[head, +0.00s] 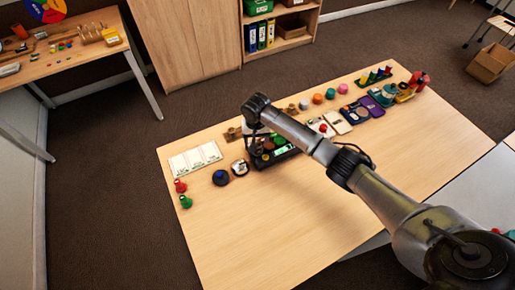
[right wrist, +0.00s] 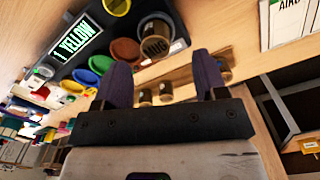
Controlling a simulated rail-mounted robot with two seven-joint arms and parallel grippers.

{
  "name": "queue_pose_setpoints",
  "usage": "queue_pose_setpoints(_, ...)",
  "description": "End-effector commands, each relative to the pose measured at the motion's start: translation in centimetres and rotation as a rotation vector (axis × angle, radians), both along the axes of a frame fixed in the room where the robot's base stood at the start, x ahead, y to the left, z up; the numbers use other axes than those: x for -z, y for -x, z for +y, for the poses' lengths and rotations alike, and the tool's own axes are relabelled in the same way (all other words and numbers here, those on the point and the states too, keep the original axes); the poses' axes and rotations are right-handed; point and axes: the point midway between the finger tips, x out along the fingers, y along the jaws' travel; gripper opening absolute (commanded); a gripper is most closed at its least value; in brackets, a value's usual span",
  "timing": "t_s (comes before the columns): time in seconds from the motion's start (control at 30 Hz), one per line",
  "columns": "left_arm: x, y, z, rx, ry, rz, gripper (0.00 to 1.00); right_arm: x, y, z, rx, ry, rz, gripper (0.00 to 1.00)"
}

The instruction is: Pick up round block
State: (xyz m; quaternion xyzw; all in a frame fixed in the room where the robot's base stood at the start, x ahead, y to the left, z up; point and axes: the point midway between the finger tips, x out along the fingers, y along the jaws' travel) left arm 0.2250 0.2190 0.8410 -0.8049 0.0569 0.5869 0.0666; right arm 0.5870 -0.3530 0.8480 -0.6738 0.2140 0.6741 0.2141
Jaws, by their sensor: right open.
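My right gripper (head: 254,148) is over the dark tray (head: 284,155) on the wooden table, near the table's back edge. In the right wrist view the right gripper (right wrist: 163,78) has its two dark fingers spread, with nothing held between them. The tray shows there with a lit label reading "1 YELLOW" (right wrist: 78,42). Round pieces lie on it, among them an orange one (right wrist: 125,50), a green one (right wrist: 103,63) and a blue one (right wrist: 85,77). I cannot tell which is the round block. In the head view my arm partly hides the tray. My left gripper is not in view.
A white sectioned board (head: 195,160), a blue-topped round piece (head: 220,178) and red (head: 180,186) and green (head: 186,202) pieces stand left of the tray. More coloured objects line the table's back right. The table's front (head: 270,240) is clear.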

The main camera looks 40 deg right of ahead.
Motion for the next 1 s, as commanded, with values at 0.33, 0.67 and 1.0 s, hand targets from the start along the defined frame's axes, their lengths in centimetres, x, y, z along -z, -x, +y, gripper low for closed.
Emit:
queue_pose_setpoints(0.33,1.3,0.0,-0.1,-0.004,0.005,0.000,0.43,3.2,0.4,-0.4,0.000,0.000,0.003,0.66)
queue_pose_setpoints(0.67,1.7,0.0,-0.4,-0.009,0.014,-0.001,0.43,5.2,0.4,-0.4,0.000,0.001,-0.001,0.66)
queue_pose_setpoints(1.0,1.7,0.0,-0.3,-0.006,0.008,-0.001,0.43,5.1,0.4,-0.4,0.000,0.001,-0.001,0.42)
